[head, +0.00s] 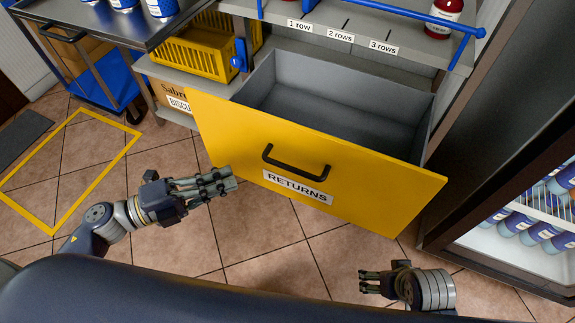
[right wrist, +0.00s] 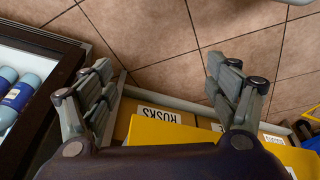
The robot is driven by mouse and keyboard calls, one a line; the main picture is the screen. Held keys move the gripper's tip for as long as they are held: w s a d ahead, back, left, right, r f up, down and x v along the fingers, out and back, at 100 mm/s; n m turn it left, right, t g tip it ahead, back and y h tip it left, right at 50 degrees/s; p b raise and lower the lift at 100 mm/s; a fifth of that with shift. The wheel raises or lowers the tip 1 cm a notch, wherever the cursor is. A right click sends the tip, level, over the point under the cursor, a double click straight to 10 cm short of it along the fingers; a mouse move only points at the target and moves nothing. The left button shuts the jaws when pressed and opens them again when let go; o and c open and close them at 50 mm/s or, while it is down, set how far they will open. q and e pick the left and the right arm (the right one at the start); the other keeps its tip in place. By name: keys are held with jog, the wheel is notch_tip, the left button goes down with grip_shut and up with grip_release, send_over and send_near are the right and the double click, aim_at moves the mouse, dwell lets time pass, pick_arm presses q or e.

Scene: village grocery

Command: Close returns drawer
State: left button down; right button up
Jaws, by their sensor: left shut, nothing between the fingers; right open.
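The returns drawer (head: 310,157) has a yellow front with a black bar handle (head: 296,162) and a white RETURNS label. It stands pulled out, and its grey inside (head: 330,105) looks empty. My left gripper (head: 232,181) is shut and empty, in front of the drawer's left part, pointing right and left of the handle. My right gripper (head: 364,281) is open and empty, low in front of the drawer's right part, apart from it. In the right wrist view its spread fingers (right wrist: 165,95) show with a yellow panel (right wrist: 200,140) beyond them.
A shelf (head: 350,40) with row labels and a red jar (head: 443,18) is above the drawer. A yellow crate (head: 195,52) is to its left. A fridge with blue bottles (head: 530,225) stands at the right. A metal table (head: 100,25) is at the upper left. Tiled floor (head: 270,240) is open in front.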

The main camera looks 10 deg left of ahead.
pick_arm(q)
jog(key=s+d+m+g, duration=0.1)
jog(key=d+m, duration=0.1)
send_near(308, 148)
jog(key=s+d, duration=0.2)
jog(key=shift+n+h, duration=0.3)
jog(key=w, duration=0.1)
jog(key=w+d, duration=0.1)
jog(key=w, duration=0.2)
jog(key=shift+d+f, duration=0.3)
jog(key=shift+d, duration=0.05)
jog(key=shift+w, duration=0.1)
pick_arm(e)
jog(key=shift+v, duration=1.2)
jog(key=shift+w, duration=0.1)
